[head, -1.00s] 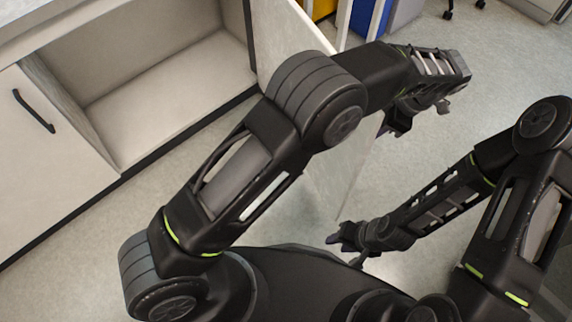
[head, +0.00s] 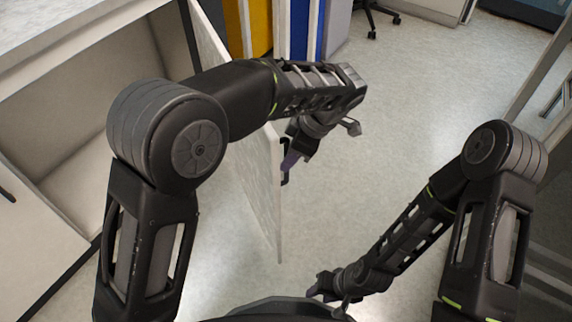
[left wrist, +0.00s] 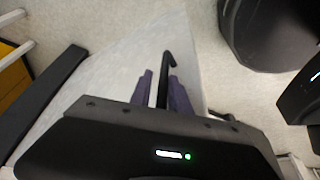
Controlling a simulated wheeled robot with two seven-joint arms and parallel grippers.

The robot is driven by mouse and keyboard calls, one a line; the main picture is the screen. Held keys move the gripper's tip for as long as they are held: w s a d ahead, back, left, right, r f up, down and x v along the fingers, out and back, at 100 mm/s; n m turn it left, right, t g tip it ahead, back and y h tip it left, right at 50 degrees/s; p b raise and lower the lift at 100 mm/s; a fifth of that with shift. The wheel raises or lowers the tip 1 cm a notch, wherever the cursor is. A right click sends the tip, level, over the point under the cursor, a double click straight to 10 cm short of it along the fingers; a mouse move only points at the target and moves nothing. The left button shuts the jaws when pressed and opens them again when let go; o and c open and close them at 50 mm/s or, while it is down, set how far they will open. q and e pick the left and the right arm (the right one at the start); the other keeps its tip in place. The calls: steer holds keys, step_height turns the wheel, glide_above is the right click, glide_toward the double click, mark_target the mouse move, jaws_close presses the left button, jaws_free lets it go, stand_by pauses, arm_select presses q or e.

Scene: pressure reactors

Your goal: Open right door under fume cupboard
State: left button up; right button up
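The right door (head: 262,195) under the fume cupboard stands swung wide open, a pale panel jutting out from the cabinet. Its dark handle (head: 285,174) is on the face turned to the right. My left gripper (head: 290,162) is at this handle. In the left wrist view, the black handle bar (left wrist: 165,78) lies between the purple fingers of my left gripper (left wrist: 160,85). The fingers look apart, with a gap beside the bar. My right gripper (head: 326,288) is low in front of my base, away from the door; its fingers are too small to judge.
The open cabinet compartment (head: 110,105) is at the left, partly hidden by my left arm. Yellow (head: 250,28) and blue (head: 302,28) units stand behind the door. An office chair (head: 375,15) is at the back. The floor right of the door is clear.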

stand_by(0.4)
